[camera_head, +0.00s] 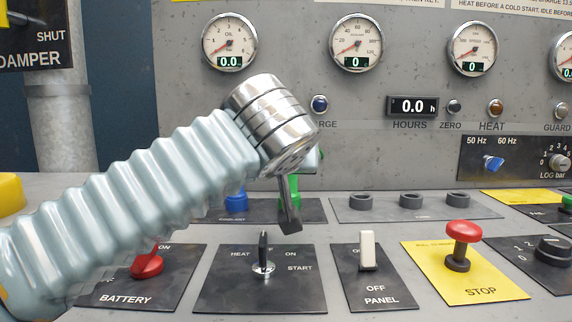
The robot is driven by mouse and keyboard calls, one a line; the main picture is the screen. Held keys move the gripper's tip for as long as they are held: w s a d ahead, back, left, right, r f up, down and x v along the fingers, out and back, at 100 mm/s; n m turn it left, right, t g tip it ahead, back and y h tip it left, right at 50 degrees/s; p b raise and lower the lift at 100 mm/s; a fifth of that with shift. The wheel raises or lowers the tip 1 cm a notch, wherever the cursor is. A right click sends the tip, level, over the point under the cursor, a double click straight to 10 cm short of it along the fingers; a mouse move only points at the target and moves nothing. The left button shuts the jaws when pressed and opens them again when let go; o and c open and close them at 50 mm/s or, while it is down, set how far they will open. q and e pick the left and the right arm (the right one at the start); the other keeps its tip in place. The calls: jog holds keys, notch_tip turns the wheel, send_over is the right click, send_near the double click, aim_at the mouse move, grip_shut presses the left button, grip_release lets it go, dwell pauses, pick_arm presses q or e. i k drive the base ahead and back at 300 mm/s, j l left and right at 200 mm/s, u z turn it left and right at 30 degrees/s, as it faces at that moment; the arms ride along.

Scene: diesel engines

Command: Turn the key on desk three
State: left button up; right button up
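The key (263,252) stands in a round silver switch on a dark plate (222,298) marked HEAT, ON and START. Its black grip is upright and partly covers the label behind it, which seems to read OFF. My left arm comes in from the left, and its gripper (290,222) hangs just behind and to the right of the key in the picture, apart from it by the look of it. The dark fingers overlap in this view, so their gap cannot be told. My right gripper is not in view.
The BATTERY plate with a red handle (147,265) lies left, partly behind my arm. The white PANEL switch (368,251) and red STOP knob (461,242) stand right. Gauges line the back wall.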

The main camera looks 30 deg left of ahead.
aim_at(263, 268)
jog(key=k, duration=1.5)
